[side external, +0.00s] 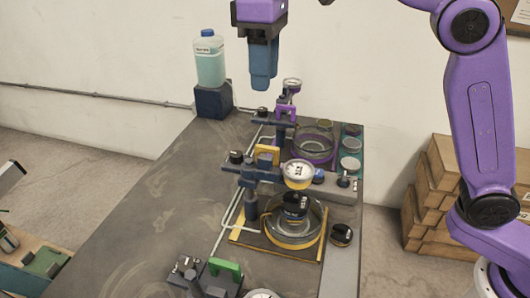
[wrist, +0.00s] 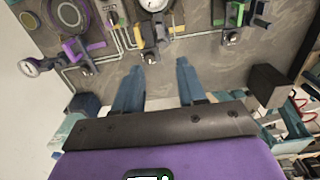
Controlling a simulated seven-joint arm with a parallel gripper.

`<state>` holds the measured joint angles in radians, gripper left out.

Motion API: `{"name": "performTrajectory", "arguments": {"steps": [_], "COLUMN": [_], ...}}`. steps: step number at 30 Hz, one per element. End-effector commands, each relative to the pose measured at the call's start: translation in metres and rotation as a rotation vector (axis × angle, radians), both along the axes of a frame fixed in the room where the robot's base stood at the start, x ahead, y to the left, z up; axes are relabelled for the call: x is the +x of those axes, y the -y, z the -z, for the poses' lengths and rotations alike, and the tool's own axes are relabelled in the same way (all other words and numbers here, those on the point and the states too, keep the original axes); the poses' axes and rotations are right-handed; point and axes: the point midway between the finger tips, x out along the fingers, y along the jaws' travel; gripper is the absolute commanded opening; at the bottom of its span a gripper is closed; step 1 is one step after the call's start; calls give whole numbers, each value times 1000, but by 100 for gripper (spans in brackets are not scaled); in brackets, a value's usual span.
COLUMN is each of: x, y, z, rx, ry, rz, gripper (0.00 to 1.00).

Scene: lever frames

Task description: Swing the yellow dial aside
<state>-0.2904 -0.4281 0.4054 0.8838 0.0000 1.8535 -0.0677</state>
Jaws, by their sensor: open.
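The yellow dial (side external: 298,174) has a white face and a yellow rim. It sits at the end of a dark arm on a post and overhangs the glass bowl (side external: 318,220) below. A yellow handle (side external: 267,155) stands on that arm. In the wrist view the yellow dial (wrist: 153,4) is cut by the top edge, with the yellow handle (wrist: 150,34) near it. My gripper (side external: 263,85) is high above the bench, behind the dial and apart from everything. In the wrist view my gripper (wrist: 160,67) has its two fingers spread, with nothing between them.
A purple-handled frame (side external: 286,112) with its dial stands behind the yellow one. A green-handled frame (side external: 225,268) stands in front. A bottle (side external: 209,62) stands on a dark block at the back left. The bench's left side (side external: 150,215) is clear. Boxes are stacked at right.

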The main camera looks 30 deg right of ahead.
Motion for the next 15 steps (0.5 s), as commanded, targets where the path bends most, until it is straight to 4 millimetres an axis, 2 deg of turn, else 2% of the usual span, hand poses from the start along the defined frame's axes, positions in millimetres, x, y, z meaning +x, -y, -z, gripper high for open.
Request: {"name": "performTrajectory", "arguments": {"steps": [8, 15], "x": [0, 0], "y": [1, 1], "z": [23, 55], "rx": [-2, -2], "ry": [-2, -2], "rz": [1, 1], "gripper": [40, 40]}}
